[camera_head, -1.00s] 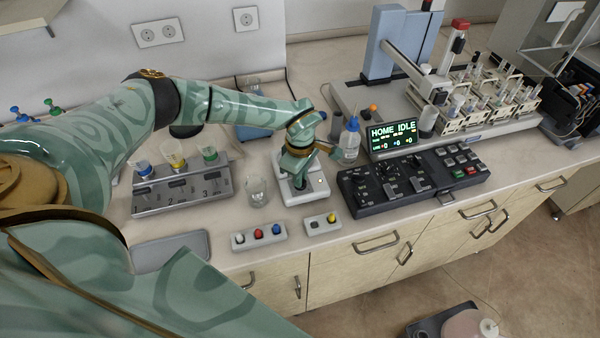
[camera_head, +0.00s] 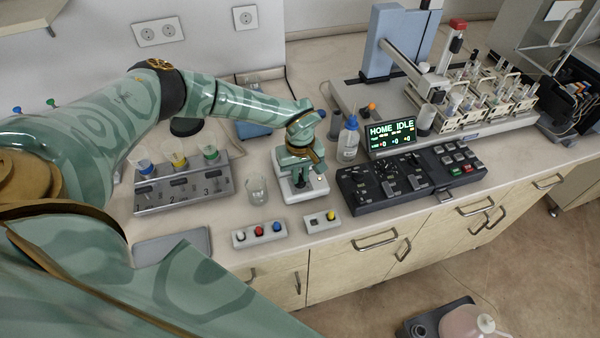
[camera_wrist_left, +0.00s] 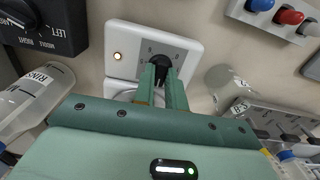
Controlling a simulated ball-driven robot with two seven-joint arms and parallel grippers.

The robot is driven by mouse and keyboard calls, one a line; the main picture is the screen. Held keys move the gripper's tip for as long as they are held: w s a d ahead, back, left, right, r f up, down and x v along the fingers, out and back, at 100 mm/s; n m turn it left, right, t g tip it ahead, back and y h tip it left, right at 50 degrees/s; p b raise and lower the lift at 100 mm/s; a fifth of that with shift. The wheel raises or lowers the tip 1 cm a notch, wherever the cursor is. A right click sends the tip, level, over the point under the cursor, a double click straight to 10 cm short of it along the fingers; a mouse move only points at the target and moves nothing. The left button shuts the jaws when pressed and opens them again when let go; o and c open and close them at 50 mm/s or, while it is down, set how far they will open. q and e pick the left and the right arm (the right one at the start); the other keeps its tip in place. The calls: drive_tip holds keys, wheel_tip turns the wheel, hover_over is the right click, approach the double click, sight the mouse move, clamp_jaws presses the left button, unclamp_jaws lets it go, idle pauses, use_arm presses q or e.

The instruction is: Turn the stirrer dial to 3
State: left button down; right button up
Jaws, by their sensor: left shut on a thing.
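The stirrer (camera_head: 312,190) is a small white box on the bench, in the middle of the head view. Its black dial (camera_wrist_left: 161,66) shows in the left wrist view, on a grey panel with small markings. My left gripper (camera_head: 298,180) comes down onto it from above and is shut on the dial, with the two green fingers (camera_wrist_left: 162,82) on either side of the knob. The fingers hide part of the scale, and I cannot read which number the dial points to. My right gripper is not in view.
An empty glass beaker (camera_head: 257,189) stands close left of the stirrer. A black control panel (camera_head: 410,180) and a blue-capped wash bottle (camera_head: 348,139) stand to its right. Two small plug blocks (camera_head: 259,234) lie in front. A numbered funnel rack (camera_head: 183,187) is at left.

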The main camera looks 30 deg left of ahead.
sight(300, 177)
use_arm(q)
drive_tip(key=shift+w+r, duration=0.1)
drive_tip(key=shift+w, duration=0.05)
idle(0.3)
drive_tip(key=c, duration=1.4)
unclamp_jaws()
drive_tip(key=shift+c, duration=0.2)
wheel_tip(300, 177, up, 16)
drive_tip(key=p, duration=0.1)
